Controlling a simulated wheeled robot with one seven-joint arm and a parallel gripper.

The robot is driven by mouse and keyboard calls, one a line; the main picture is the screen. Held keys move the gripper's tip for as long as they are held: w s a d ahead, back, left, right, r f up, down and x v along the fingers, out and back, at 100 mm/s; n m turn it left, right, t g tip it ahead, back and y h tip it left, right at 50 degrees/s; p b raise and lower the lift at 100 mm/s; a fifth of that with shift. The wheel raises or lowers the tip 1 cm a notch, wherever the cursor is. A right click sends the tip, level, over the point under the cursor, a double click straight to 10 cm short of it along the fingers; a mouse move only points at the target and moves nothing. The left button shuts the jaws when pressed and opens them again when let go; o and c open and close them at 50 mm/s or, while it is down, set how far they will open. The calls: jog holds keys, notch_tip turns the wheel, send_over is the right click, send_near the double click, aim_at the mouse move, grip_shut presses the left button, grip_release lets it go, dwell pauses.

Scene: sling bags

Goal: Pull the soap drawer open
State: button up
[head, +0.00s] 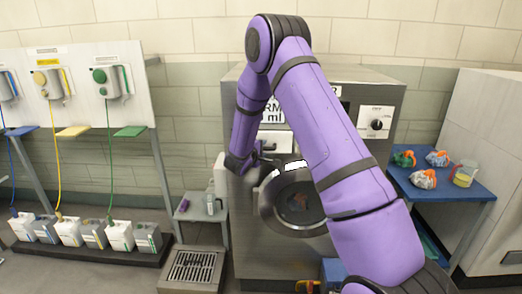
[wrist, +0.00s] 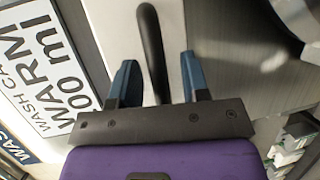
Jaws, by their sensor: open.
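The soap drawer (wrist: 110,28) has a white front with a black bar handle (wrist: 151,45), seen close up in the wrist view. In the head view the drawer (head: 282,137) sits on the grey washer, left of my arm and above the round door. My gripper (wrist: 159,60) is open, its blue fingers on either side of the handle. A gap shows between the handle and each finger. In the head view my gripper (head: 264,149) is small at the drawer front, partly hidden by my wrist. I cannot tell whether the drawer is flush.
The round washer door (head: 296,200) is just below my gripper. A wash sign (wrist: 45,68) is beside the drawer. A small grey table (head: 202,213) stands left of the washer. A blue table (head: 440,187) with bagged items and a beaker is at the right.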

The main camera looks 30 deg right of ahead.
grip_shut()
jog(key=s+a, duration=0.8)
jog(key=s, duration=0.4)
jog(key=shift+s+a, duration=0.1)
grip_release()
jog(key=v, duration=1)
jog(key=shift+s+a, duration=0.2)
jog(key=shift+a, duration=0.15)
jog(key=shift+r, duration=0.1)
